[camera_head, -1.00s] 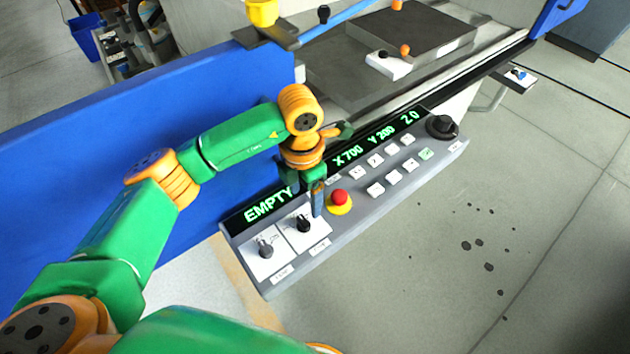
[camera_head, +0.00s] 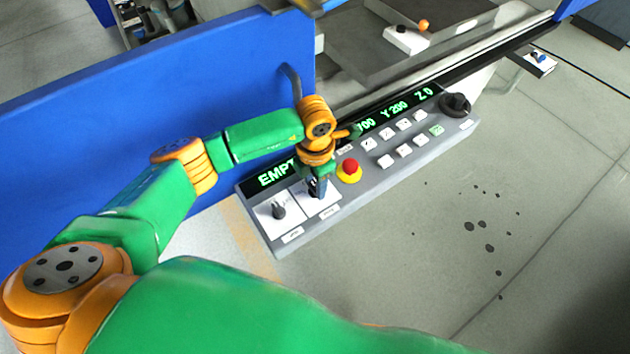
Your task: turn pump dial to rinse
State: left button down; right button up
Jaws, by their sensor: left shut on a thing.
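A grey control panel (camera_head: 340,218) carries two black dials on white plates at its left end. The left-hand dial (camera_head: 278,211) stands free. My left gripper (camera_head: 318,190) points down and is shut on the right-hand dial (camera_head: 317,193), which is mostly hidden by the fingers. The label plates below the dials are too small to read, so I cannot tell from lettering which is the pump dial or where its pointer stands. My right gripper is not in view.
A red button on a yellow base (camera_head: 349,168) sits just right of the gripper. Several white buttons and a black knob (camera_head: 456,104) lie farther right. A green-lettered display (camera_head: 398,112) runs behind, partly covered by my wrist. A blue wall panel (camera_head: 150,120) stands behind my arm.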

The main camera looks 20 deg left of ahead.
pick_arm(q)
jog(key=shift+f+m+b, duration=0.2)
jog(key=shift+m+b, duration=0.7)
jog(key=shift+b, duration=0.2)
jog(key=m+b, duration=0.7)
jog(key=m, duration=0.1)
jog(key=shift+b, duration=0.3)
jog(key=shift+r+m+b, duration=0.2)
jog(key=shift+m+b, duration=0.3)
jog(key=shift+m, duration=0.1)
jog(key=shift+c, duration=2)
grip_release()
